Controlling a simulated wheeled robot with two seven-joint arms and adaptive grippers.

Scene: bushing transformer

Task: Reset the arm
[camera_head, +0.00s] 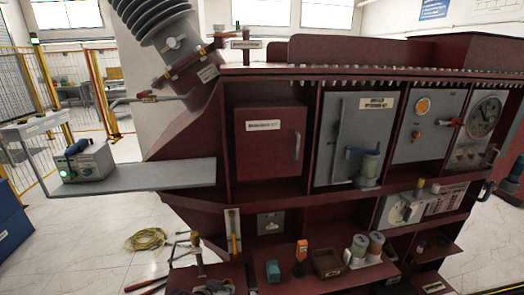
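A dark shape (512,178) is cut off by the right picture edge, beside the cabinet's right side. It looks like the end of my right gripper, but too little shows to tell whether it is open or shut, or whether it holds anything. It appears close to a dark handle (487,190) on the cabinet side; I cannot tell whether they touch. My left gripper is not in view, and no arm comes in from the left.
The dark red transformer cabinet (215,110) fills the middle and right. A grey shelf (180,175) juts left, with a grey device (85,163) at its end. Small items (300,255) stand on the lower ledge.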

